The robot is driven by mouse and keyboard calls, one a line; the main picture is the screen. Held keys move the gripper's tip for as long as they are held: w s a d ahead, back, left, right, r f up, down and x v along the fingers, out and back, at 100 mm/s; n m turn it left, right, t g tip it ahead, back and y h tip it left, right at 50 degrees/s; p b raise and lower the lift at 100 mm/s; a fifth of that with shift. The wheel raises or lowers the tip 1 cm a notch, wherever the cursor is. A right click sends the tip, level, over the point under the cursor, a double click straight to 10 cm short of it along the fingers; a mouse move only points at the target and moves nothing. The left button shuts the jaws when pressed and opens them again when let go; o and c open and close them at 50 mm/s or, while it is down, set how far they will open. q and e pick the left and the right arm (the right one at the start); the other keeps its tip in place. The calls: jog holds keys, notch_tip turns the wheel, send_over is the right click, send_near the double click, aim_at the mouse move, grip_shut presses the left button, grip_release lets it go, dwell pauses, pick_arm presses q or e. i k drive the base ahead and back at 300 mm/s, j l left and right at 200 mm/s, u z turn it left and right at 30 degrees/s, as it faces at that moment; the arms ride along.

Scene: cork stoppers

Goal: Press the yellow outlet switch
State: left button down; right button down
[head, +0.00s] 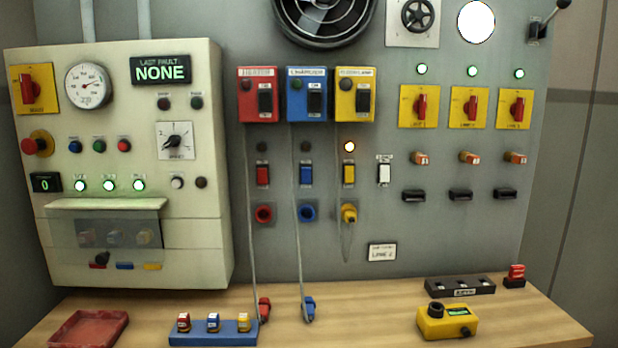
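The yellow box (355,94) sits above the lamp. Neither of my grippers shows in the head view. Nothing covers the switch.
A cream control cabinet (130,235) juts out at left. A white switch (384,174) sits right of the yellow one. Red (264,309) and blue (309,309) plugs hang at the wooden counter (370,310). A yellow device (447,322) stands at right; the counter's middle is clear.

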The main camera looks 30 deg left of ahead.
aim_at(349, 170)
jog(key=u, duration=0.8)
